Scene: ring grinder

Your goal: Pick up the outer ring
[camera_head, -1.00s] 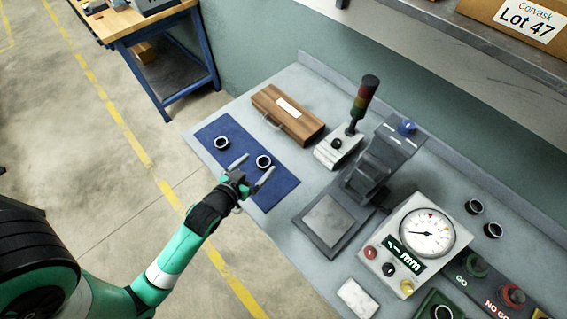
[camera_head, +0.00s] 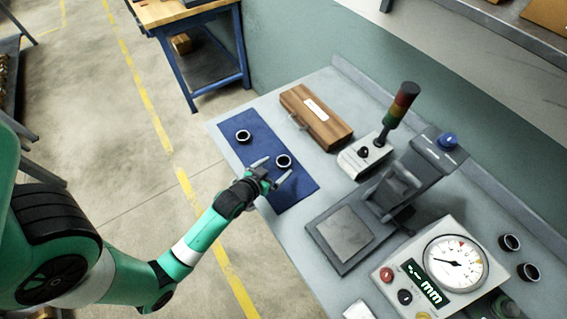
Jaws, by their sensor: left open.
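Two small dark rings with light rims lie on the blue mat (camera_head: 300,190). One ring (camera_head: 243,136) is at the mat's far left part. The other ring (camera_head: 283,161) is near the middle, just beyond my left gripper (camera_head: 278,166). The left gripper is open and empty, with its two fingertips spread close to the near side of that ring. I cannot tell whether they touch it or how high they are. Two similar rings stand at the right, one (camera_head: 509,243) beyond the other (camera_head: 528,272). Which is the outer ring is not clear. My right gripper is not in view.
A wooden case (camera_head: 316,117) lies behind the mat. A signal tower (camera_head: 401,104) and a dark press-like fixture (camera_head: 345,232) stand right of it. A dial gauge box (camera_head: 455,262) is at the lower right. The mat's front part is clear.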

